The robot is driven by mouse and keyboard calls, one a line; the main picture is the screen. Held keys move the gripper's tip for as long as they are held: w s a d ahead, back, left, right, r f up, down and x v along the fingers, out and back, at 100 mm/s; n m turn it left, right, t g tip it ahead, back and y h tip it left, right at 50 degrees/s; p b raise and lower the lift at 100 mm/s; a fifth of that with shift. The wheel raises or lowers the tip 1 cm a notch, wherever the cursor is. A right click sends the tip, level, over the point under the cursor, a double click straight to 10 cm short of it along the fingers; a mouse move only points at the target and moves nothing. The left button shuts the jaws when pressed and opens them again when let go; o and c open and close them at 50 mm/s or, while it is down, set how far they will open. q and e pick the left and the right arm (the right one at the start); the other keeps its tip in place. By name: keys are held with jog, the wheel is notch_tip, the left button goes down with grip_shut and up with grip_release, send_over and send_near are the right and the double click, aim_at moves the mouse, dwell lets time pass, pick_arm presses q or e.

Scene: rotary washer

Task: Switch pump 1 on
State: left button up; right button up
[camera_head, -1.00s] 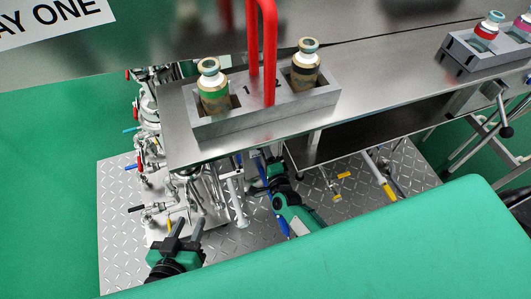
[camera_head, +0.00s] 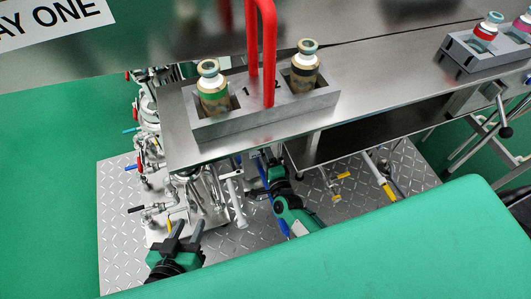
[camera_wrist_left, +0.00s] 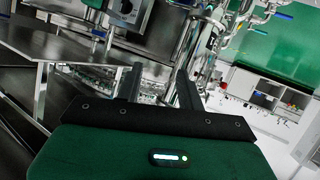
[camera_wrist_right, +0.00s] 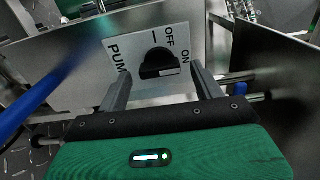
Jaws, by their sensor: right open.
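In the right wrist view a white label plate (camera_wrist_right: 118,45) on a grey metal panel reads "PUM…", with OFF and ON printed along its edge. A black rotary knob (camera_wrist_right: 158,64) sits on the plate. My right gripper (camera_wrist_right: 160,85) is open, its two fingers apart on either side of the knob's lower part; I cannot tell whether they touch it. In the head view my right gripper (camera_head: 268,160) is below the steel bench, its fingertips partly hidden and the knob not visible. My left gripper (camera_head: 187,228) is open and empty near the pipework.
The steel bench (camera_head: 385,75) carries a grey holder (camera_head: 265,123) with two bottles and red uprights. Pipes and valves (camera_head: 150,125) stand at the left. A blue bar (camera_wrist_right: 45,88) crosses the left of the right wrist view. Another metal panel (camera_wrist_right: 275,55) lies to the right.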

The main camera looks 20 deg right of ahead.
pick_arm(q)
jog(key=a+g, duration=0.1)
jog(key=a+g+y+p, duration=0.1)
jog(key=shift+s+a+f, duration=0.15)
jog(key=shift+s+a, duration=0.05)
jog(key=shift+a, duration=0.1)
pick_arm(e)
jog(key=s, duration=1.2)
jog(key=shift+s+d, duration=0.2)
jog(key=shift+s, duration=0.15)
